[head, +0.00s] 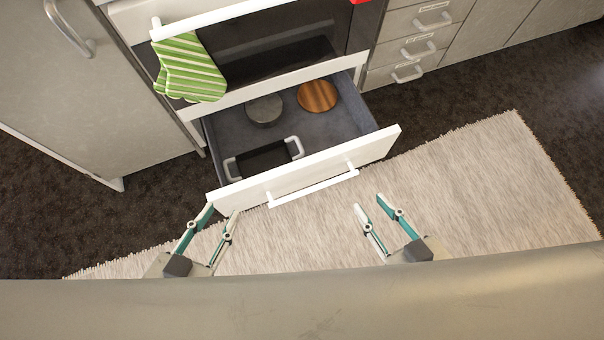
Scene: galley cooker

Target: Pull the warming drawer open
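The warming drawer (305,172) under the oven stands pulled out, with its grey interior showing. Its white bar handle (312,187) runs along the front panel. Inside lie a round grey pot or tin (265,110), a round wooden board (318,96) and a dark tray with light handles (263,160). My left gripper (222,212) is open and empty, its fingertips close to the left end of the drawer front; I cannot tell if they touch. My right gripper (368,203) is open and empty, in front of the drawer and apart from the handle.
A grey cabinet (80,90) stands at left, and small drawers (415,45) at right. A pale rug (480,180) covers the dark floor in front, with free room at right.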

